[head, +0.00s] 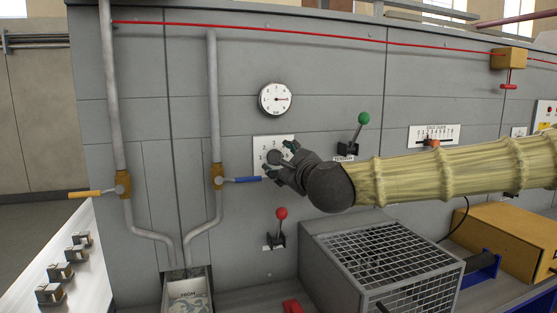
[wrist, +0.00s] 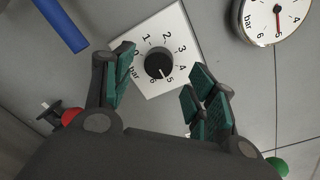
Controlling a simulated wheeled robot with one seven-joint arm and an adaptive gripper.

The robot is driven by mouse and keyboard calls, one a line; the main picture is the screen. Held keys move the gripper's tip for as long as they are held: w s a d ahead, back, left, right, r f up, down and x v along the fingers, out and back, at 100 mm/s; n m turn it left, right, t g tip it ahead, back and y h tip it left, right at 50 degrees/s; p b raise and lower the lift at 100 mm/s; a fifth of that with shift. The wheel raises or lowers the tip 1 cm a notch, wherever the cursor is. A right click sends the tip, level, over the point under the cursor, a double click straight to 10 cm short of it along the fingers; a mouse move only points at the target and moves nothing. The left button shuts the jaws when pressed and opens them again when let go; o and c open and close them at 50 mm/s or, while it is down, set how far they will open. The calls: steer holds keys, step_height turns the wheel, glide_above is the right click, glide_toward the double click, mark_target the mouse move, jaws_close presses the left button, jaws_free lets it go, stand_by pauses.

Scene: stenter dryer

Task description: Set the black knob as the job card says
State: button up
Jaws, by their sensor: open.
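The black knob (wrist: 159,65) sits on a white dial plate (wrist: 150,24) marked 0 to 6 and "bar". Its white pointer mark appears to face the 5. In the head view the plate (head: 259,144) is on the grey machine wall, with the knob partly behind my fingers. My gripper (head: 280,162) is open, its green-padded fingers spread to either side of the knob. In the wrist view my gripper (wrist: 164,68) shows gaps between the pads and the knob; contact is not visible. I cannot make out a readable job card.
A round gauge (head: 275,99) is above the plate; in the wrist view the gauge (wrist: 278,14) has its needle near 5. A blue valve handle (head: 243,180) is close on the left. A green-knobbed lever (head: 363,119) and a red-knobbed lever (head: 281,214) are nearby. A mesh-topped box (head: 385,262) stands below.

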steer(key=v, duration=0.8)
